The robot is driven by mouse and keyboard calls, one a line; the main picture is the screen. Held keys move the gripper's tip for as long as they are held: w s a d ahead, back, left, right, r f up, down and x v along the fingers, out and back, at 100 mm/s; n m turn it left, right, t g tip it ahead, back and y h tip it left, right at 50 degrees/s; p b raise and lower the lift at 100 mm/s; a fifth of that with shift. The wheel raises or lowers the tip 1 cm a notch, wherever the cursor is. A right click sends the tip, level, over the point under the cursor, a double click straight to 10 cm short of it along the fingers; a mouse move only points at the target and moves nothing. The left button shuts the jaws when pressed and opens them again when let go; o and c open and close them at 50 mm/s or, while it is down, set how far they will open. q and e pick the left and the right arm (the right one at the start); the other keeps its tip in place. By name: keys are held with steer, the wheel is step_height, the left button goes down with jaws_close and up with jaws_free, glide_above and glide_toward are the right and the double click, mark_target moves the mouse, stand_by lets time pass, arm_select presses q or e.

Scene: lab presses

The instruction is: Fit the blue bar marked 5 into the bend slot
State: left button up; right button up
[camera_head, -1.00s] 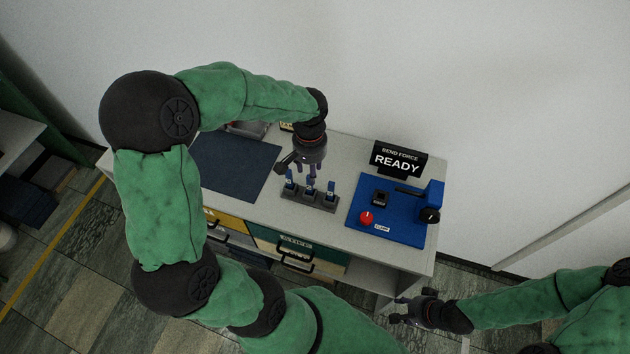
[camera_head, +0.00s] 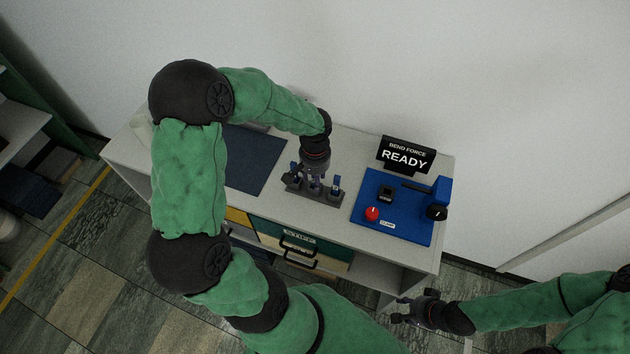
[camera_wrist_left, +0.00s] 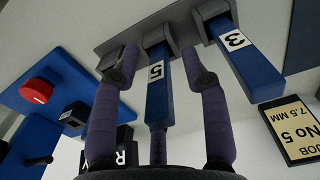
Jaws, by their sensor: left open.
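The blue bar marked 5 (camera_wrist_left: 158,92) stands in the grey rack (camera_wrist_left: 135,22), with a blue bar marked 3 (camera_wrist_left: 245,62) beside it. My left gripper (camera_wrist_left: 157,62) is open, with one finger on each side of the bar marked 5; I cannot tell whether they touch it. In the head view my left gripper (camera_head: 314,184) is low over the rack (camera_head: 322,199) and hides its middle. The blue press base (camera_head: 405,222) carries a small black block (camera_head: 386,193); I cannot make out the bend slot clearly. My right gripper (camera_head: 408,312) is open and empty, away from the bench.
A sign reading "BEND FORCE READY" (camera_head: 405,157) stands behind the press. A red knob (camera_head: 372,213) and a black knob (camera_head: 437,212) are on the press. A dark mat (camera_head: 257,160) lies left of the rack. A card reads "JOB No 5, 7.5 MM" (camera_wrist_left: 298,130).

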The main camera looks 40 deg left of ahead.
arm_select(q)
jaws_close()
steer(key=shift+r, duration=0.1)
